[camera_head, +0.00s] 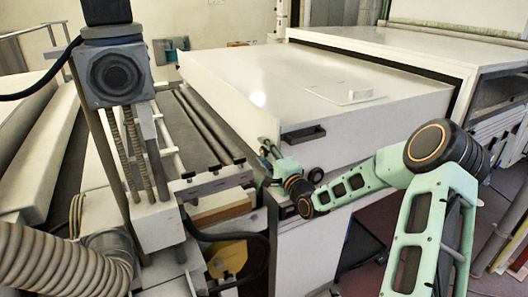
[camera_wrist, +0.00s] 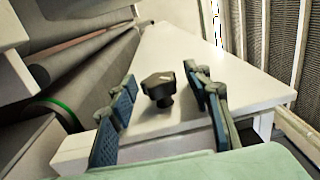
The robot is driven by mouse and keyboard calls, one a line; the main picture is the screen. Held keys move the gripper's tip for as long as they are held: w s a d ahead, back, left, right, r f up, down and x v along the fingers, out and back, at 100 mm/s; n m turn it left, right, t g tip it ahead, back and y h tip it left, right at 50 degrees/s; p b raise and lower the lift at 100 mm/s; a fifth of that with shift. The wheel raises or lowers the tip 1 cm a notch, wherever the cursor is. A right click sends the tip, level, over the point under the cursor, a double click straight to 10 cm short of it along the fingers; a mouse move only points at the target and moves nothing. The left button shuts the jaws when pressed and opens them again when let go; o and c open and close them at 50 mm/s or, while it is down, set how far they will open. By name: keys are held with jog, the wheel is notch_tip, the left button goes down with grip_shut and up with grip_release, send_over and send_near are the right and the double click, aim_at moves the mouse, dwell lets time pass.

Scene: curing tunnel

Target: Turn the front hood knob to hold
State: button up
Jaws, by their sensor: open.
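A black knob (camera_wrist: 158,86) with a small pale mark on its top stands on a white panel (camera_wrist: 190,55) in the wrist view. My gripper (camera_wrist: 160,76) is open, with one blue-padded finger on each side of the knob and a visible gap on both sides. The fingers do not appear to touch it. In the head view my gripper (camera_head: 267,148) is at the lower left front corner of the white hood (camera_head: 300,80). The knob between the fingers cannot be made out there. I cannot read its setting.
A dark handle (camera_head: 303,134) sticks out of the hood's front, right of my gripper. A roller conveyor (camera_head: 200,120) runs along the left. A post with a grey square head (camera_head: 112,75) stands at the left. A ribbed hose (camera_head: 65,262) lies at the lower left.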

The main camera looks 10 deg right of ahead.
jog(key=c, duration=1.2)
jog(key=shift+f+b, duration=0.15)
jog(key=shift+b, duration=0.2)
jog(key=shift+f+t+b, duration=0.2)
jog(key=shift+t+b, duration=0.1)
jog(key=shift+b, duration=0.6)
jog(key=shift+r+t+b, duration=0.1)
jog(key=shift+t+b, duration=0.2)
jog(key=shift+b, duration=0.4)
jog(key=shift+r, duration=0.25)
jog(key=o, duration=1.2)
